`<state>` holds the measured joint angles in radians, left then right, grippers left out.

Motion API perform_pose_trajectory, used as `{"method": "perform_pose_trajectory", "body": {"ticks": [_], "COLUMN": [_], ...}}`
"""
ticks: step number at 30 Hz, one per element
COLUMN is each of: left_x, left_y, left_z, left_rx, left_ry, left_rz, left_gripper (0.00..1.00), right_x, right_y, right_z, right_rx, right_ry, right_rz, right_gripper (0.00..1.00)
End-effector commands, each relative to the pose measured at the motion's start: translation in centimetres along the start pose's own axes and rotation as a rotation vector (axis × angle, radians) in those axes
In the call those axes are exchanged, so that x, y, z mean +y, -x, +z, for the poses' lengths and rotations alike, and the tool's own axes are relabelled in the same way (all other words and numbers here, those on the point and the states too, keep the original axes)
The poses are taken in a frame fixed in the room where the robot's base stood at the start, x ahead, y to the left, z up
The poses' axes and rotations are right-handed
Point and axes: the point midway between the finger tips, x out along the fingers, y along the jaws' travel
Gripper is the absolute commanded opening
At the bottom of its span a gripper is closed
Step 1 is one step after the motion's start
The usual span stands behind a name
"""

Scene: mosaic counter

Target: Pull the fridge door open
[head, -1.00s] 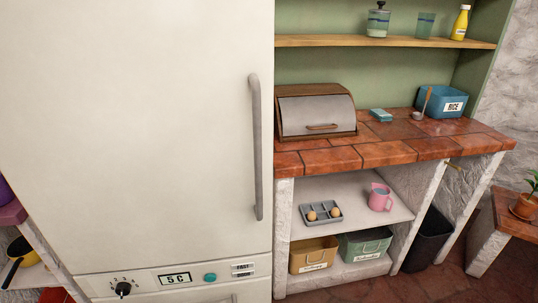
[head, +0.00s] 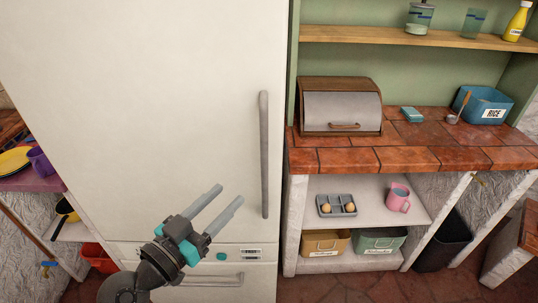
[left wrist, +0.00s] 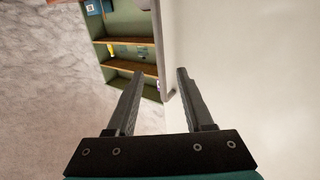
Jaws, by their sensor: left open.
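The fridge door (head: 170,100) is a large cream panel on the left of the head view, and it is shut. Its grey vertical handle (head: 264,155) runs along the door's right edge. My left gripper (head: 222,198) is open and empty in front of the lower door, to the left of and below the handle, apart from it. In the left wrist view the open fingers (left wrist: 158,88) point along the pale door face (left wrist: 240,70), with a grey bar, probably the handle (left wrist: 170,95), beyond the fingertips. My right gripper does not show.
A tiled counter (head: 400,158) with a bread box (head: 342,112) and a blue rice bin (head: 483,104) stands right of the fridge. Below it are an egg tray (head: 337,206) and a pink jug (head: 398,198). A lower fridge panel with its own handle (head: 212,280) lies under the door.

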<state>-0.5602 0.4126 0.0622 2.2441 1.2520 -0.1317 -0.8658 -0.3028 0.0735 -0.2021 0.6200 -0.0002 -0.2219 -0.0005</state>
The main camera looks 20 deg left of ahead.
Motion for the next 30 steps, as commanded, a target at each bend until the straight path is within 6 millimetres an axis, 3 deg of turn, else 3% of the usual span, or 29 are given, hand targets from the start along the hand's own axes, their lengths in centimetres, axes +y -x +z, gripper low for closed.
{"method": "perform_pose_trajectory", "body": {"ticks": [24,30], "left_x": [0.1,0.1], "left_y": [-11.7,-13.6], "left_z": [-0.2,-0.1], "left_rx": [0.002,0.0], "left_ry": [0.002,0.002], "left_rz": [0.0,0.001], "left_gripper": [0.52,0.52], "right_x": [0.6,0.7], "right_y": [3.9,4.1], "right_z": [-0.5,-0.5], "right_rx": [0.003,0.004], "right_ry": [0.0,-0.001], "right_rz": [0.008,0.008], "right_gripper": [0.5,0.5]}}
